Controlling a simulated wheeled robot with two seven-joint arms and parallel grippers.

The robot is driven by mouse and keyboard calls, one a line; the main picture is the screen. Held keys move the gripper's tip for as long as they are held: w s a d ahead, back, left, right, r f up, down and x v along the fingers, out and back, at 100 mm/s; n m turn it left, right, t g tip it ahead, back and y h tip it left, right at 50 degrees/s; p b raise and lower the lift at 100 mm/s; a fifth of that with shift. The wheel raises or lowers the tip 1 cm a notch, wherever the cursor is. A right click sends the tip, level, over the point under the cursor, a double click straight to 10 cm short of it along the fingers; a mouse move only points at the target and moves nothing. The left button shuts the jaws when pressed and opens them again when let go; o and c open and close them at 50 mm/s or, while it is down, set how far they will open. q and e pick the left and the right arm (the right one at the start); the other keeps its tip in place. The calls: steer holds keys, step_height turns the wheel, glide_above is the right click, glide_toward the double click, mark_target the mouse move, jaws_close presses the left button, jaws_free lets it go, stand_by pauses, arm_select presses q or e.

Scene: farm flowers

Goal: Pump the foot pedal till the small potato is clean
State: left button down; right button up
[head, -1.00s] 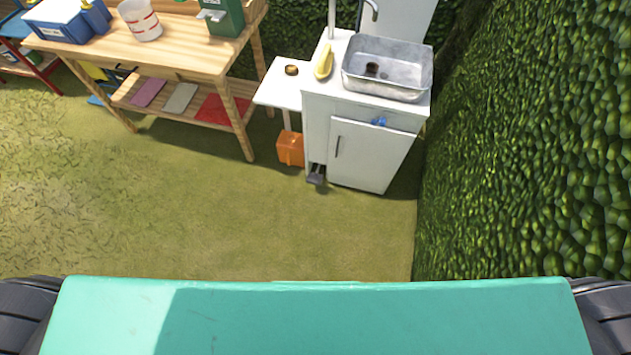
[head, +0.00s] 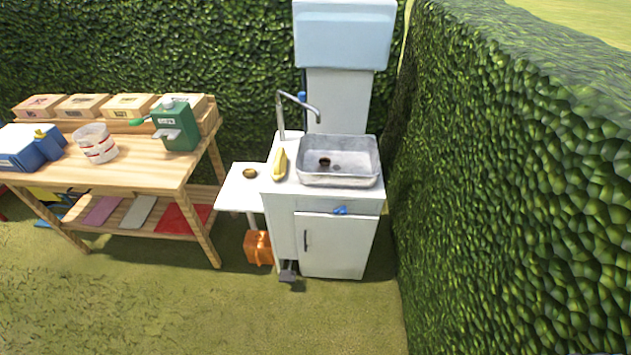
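A dark brown lump (head: 324,161), which looks like the muddy small potato, lies in the grey metal sink basin (head: 341,180) toward its back left. A dark grey foot pedal (head: 288,272) sticks out at the lower left foot of the white sink cabinet (head: 337,246), near the grass. Neither of my grippers is in view.
A yellow object (head: 280,164) lies left of the basin. An orange box (head: 258,248) stands on the grass beside the pedal. A wooden workbench (head: 150,172) stands left and a tall hedge (head: 510,200) right. The grass in front is clear.

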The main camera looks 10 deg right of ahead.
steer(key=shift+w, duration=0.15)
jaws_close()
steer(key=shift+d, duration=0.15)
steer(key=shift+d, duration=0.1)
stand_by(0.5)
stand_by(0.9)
